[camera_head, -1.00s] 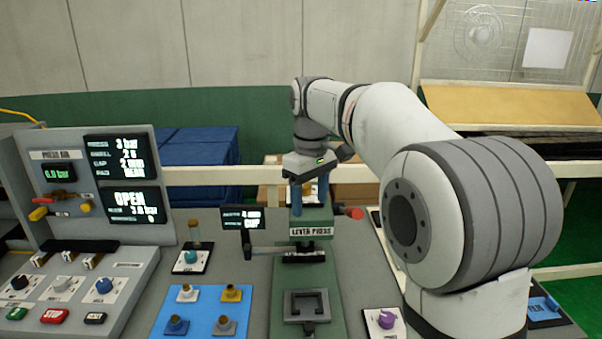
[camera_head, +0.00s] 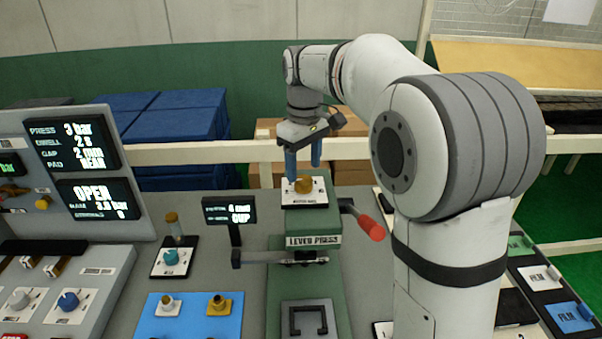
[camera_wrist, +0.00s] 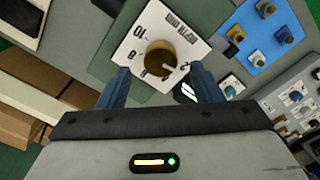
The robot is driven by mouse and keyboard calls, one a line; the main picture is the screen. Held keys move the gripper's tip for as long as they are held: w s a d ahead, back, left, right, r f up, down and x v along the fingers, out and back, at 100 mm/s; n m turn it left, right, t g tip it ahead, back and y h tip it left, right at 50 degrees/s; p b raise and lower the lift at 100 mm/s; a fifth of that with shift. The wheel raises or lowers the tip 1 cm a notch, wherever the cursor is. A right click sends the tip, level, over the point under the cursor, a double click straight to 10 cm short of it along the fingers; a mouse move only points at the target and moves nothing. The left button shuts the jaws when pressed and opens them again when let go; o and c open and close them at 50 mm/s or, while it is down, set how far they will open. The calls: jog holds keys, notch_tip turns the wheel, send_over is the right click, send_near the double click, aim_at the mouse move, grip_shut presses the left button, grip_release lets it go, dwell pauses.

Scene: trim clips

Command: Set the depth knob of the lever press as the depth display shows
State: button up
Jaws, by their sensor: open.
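The depth knob (camera_head: 304,185) is a round brass knob on a white dial plate (camera_head: 319,198) on top of the green lever press (camera_head: 313,241). In the wrist view the knob (camera_wrist: 160,58) lies just beyond and between my blue fingertips, with dial numbers around it. A pale mark shows on its lower right side. My gripper (camera_head: 303,173) is open and points down just above the knob, its fingers (camera_wrist: 160,82) apart on either side. I cannot tell whether they touch it. The depth display (camera_head: 229,210) left of the press reads "4 mm" above "CUP".
The press's red-tipped lever (camera_head: 370,228) sticks out right, near my arm. A control panel (camera_head: 85,180) with screens stands left. A teal knob (camera_head: 171,257) and a blue mat (camera_head: 187,325) with small parts lie left of the press. Boxes stand behind the rail.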

aim_at(303, 179)
jog(key=shift+f, duration=1.85)
jog(key=c, duration=1)
jog(key=m, duration=0.5)
jog(key=shift+p, duration=0.3)
jog(key=shift+r+m, duration=0.1)
jog(key=shift+m, duration=2.3)
